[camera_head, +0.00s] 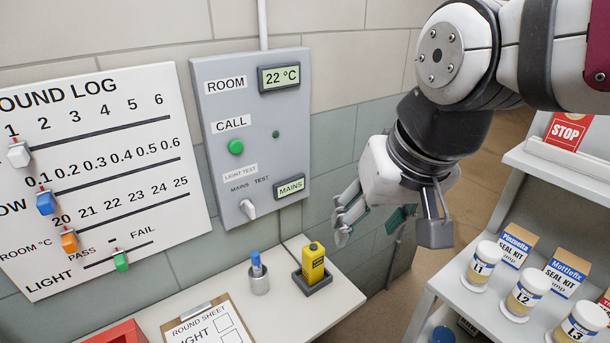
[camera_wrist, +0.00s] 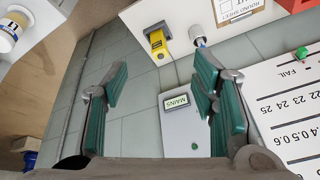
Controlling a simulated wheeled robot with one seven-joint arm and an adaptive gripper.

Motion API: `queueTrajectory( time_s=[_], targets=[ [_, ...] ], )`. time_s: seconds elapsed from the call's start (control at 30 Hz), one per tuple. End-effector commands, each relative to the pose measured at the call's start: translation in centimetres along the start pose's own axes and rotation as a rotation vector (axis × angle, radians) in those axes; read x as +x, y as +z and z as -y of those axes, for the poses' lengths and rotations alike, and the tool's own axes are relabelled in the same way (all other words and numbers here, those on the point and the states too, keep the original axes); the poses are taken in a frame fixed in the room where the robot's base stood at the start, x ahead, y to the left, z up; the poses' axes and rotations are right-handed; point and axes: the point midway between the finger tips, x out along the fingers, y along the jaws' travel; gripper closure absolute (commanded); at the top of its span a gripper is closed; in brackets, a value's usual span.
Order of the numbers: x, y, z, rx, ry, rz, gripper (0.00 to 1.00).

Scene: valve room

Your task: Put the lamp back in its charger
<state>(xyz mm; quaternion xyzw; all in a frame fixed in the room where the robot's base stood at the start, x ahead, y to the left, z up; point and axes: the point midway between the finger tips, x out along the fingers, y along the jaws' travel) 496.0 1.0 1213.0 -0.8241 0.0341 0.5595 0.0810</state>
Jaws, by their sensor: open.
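The yellow lamp (camera_head: 313,262) stands upright on the white counter, in or on a dark, shallow charger base (camera_head: 311,285). I cannot tell whether it is fully seated. In the wrist view the lamp (camera_wrist: 158,45) shows near the top, beyond the fingertips. My gripper (camera_head: 385,222) is open and empty, in the air above and to the right of the lamp, in front of the tiled wall. The wrist view shows my gripper's green-padded fingers (camera_wrist: 160,80) spread wide with nothing between them.
A blue-topped metal holder (camera_head: 258,276) stands left of the lamp, near a clipboard (camera_head: 208,322). A grey panel (camera_head: 252,140) with a knob and the round log board (camera_head: 95,170) are on the wall. At right, a shelf (camera_head: 460,300) holds jars and seal kits.

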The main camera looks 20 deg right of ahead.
Motion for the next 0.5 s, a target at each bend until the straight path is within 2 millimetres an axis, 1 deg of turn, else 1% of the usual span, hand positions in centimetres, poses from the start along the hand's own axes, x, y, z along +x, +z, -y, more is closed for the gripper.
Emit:
queueTrajectory(
  time_s=[0.03,0.1,0.2,0.33,0.5],
  targets=[
    [-0.6,0.9,-0.2,-0.042,0.006,-0.024,0.47],
    [-1.1,2.0,-0.5,-0.097,0.017,-0.044,0.47],
    [-1.5,3.0,-0.8,-0.151,0.03,-0.061,0.47],
    [-1.7,3.5,-0.9,-0.178,0.036,-0.07,0.47],
    [-1.7,3.5,-0.9,-0.179,0.037,-0.069,0.47]
  ],
)
